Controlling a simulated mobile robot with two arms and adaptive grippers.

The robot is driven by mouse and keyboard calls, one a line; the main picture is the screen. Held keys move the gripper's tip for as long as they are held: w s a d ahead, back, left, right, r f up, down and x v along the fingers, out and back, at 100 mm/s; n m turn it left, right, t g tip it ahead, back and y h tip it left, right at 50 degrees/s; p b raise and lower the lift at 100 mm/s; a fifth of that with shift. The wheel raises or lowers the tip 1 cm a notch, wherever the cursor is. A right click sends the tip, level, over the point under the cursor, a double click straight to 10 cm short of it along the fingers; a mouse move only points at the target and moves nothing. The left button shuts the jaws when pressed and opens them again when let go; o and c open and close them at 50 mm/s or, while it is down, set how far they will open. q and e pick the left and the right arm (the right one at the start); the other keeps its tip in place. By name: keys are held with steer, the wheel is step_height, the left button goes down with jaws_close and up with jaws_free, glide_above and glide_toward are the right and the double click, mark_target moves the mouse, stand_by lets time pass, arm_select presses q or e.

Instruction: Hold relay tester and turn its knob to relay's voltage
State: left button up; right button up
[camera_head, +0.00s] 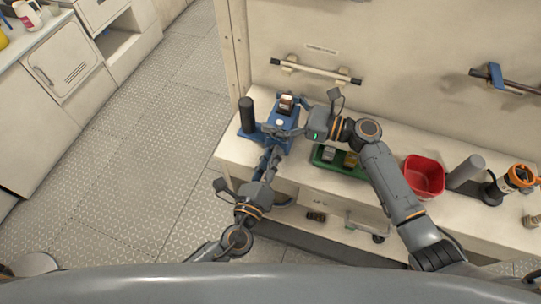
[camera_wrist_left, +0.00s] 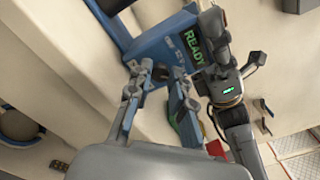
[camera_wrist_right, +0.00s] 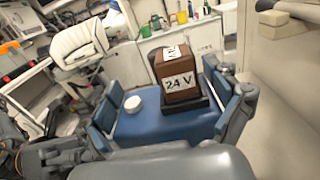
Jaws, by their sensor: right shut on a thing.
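The blue relay tester (camera_head: 284,120) stands at the left of the bench. In the right wrist view a brown relay marked 24 V (camera_wrist_right: 178,78) sits in its top socket beside a white round button (camera_wrist_right: 133,104). My right gripper (camera_wrist_right: 170,112) is shut on the tester, one finger on each side. In the left wrist view the tester (camera_wrist_left: 160,42) shows green READY text. My left gripper (camera_wrist_left: 157,85) is before the tester's face, its fingers apart. A small dark part, perhaps the knob (camera_wrist_left: 160,73), shows between its fingertips. I cannot read its setting or tell whether the fingers touch it.
A green tray (camera_head: 323,164) with relays lies under my right arm. A red bin (camera_head: 424,176), a grey cylinder (camera_head: 466,170) and an orange-topped tool (camera_head: 520,177) stand farther right. A dark cylinder (camera_head: 247,114) stands left of the tester. The floor at left is clear.

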arm_select(q)
steer(key=o, duration=0.3)
steer(key=v, duration=1.2)
arm_select(e)
steer(key=o, duration=1.2)
steer(key=shift+c, duration=0.2)
